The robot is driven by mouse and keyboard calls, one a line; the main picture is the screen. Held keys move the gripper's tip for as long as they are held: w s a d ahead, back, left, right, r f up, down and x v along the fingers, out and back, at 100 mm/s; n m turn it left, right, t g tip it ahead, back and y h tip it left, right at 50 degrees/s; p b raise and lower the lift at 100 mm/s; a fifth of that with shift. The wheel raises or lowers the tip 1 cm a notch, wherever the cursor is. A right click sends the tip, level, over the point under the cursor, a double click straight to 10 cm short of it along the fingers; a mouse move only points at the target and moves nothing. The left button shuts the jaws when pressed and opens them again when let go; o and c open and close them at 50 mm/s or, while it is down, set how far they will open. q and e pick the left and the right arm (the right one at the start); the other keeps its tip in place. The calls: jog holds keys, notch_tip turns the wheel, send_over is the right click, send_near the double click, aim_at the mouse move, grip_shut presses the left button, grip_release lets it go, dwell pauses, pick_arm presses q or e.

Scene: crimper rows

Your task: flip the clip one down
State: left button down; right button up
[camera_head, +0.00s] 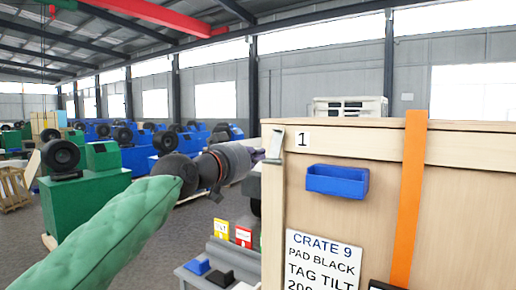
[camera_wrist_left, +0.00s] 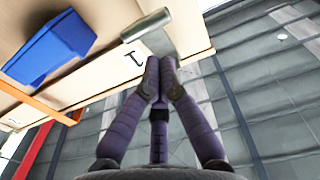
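Clip one is a grey metal clip (camera_head: 274,147) at the top left corner of the wooden crate (camera_head: 440,192), beside the label "1" (camera_head: 303,139). In the left wrist view the clip (camera_wrist_left: 151,31) lies over the crate's edge, close to the label (camera_wrist_left: 133,58). My left gripper (camera_head: 259,155) is at the crate's left corner, just left of the clip. In the left wrist view its purple fingertips (camera_wrist_left: 160,72) are together and meet the clip's end; whether they touch it, I cannot tell. My right gripper is in neither view.
A blue bin (camera_head: 338,181) sticks out from the crate's front, right of the clip. An orange strap (camera_head: 409,200) runs down the crate. A grey stand (camera_head: 222,258) with small blue and black pieces stands left of the crate. Green and blue machines fill the back left.

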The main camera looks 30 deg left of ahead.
pick_arm(q)
jog(key=s+f+b, duration=0.1)
jog(key=s+f, duration=0.1)
jog(key=s, duration=0.8)
jog(key=shift+s+a, duration=0.15)
jog(key=shift+a, duration=0.3)
